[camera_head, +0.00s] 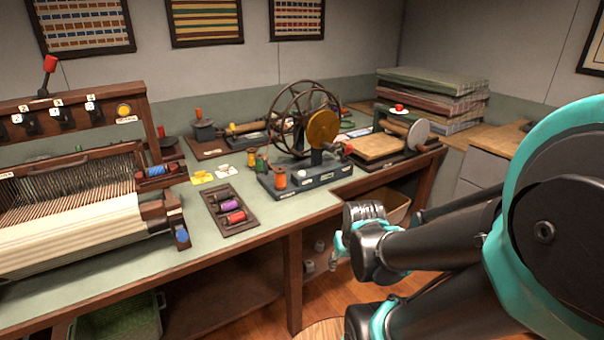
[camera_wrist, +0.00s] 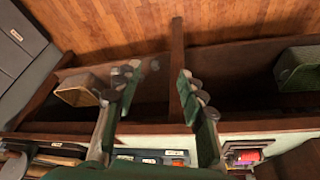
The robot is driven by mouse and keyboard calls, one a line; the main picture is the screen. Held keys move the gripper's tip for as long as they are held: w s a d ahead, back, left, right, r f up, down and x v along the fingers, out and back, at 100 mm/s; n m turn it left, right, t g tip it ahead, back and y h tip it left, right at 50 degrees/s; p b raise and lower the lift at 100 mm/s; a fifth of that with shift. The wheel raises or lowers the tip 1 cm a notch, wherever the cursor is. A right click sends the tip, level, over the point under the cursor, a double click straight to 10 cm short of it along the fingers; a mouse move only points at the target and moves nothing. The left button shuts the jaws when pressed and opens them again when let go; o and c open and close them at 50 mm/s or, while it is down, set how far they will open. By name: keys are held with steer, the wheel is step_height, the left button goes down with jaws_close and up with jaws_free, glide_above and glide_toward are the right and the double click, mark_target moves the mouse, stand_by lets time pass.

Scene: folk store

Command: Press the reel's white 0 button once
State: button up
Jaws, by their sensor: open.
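The reel (camera_head: 322,128) stands on the bench, with a dark spoked wheel, a brass disc and a dark blue-grey base (camera_head: 325,177). A small white spot on the base's front (camera_head: 307,176) may be the white button; its marking is too small to read. My gripper (camera_head: 345,240) is in front of the bench, to the right of and nearer than the reel, not touching it. In the wrist view my gripper (camera_wrist: 158,80) has its two fingers apart with nothing between them. Part of the reel's base (camera_wrist: 176,155) shows at the bottom edge; the rest is cut off.
A loom (camera_head: 80,215) fills the bench's left. A spool tray (camera_head: 230,212) lies left of the reel, and a board press (camera_head: 385,145) stands right of it. Under the bench are a tan bin (camera_head: 398,208) and a green bin (camera_head: 120,320). Open floor (camera_wrist: 110,25) lies in front.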

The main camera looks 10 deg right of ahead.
jaws_close()
stand_by(1.2)
